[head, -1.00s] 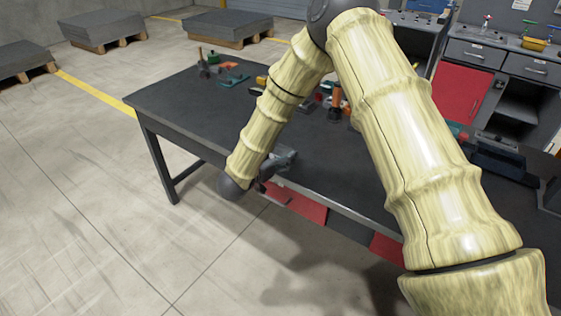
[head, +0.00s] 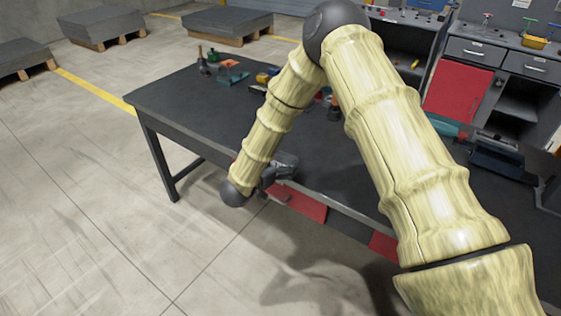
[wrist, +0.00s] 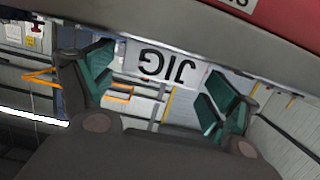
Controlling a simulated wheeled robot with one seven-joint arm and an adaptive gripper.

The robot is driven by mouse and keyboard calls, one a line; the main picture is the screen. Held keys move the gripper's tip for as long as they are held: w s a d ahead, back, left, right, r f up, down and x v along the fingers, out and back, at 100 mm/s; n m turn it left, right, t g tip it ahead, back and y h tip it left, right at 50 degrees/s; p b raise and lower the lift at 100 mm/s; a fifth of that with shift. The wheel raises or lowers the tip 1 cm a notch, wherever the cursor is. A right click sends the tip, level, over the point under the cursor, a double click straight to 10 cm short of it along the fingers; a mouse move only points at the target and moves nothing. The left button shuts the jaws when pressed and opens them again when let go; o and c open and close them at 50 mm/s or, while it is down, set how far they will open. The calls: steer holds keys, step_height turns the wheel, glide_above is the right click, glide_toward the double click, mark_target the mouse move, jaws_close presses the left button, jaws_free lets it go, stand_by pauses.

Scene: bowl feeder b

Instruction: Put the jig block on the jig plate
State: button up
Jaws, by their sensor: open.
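My gripper (wrist: 158,88) is open in the wrist view, with a green-padded finger on each side and nothing clearly held. A white label reading JIG (wrist: 165,64) shows upside down beyond the gap between the fingers. I cannot tell whether it belongs to the jig block or the jig plate. In the head view my gripper (head: 281,168) is at the bench's front edge, partly hidden by my arm, and its fingers are not clear. Neither the jig block nor the jig plate can be made out for certain in the head view.
The dark workbench (head: 185,105) has a teal item (head: 234,79) and small tools at the back left. Red panels (head: 302,205) line its front. My arm hides its middle. A cabinet with a red door (head: 459,90) stands at the right.

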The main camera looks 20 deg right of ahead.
steer(key=shift+a+r, duration=0.1)
steer(key=b+v, duration=0.2)
steer(key=v, duration=0.9)
steer(key=shift+s+a+r, duration=0.15)
steer(key=shift+s+a, duration=0.1)
steer(key=shift+a, duration=0.05)
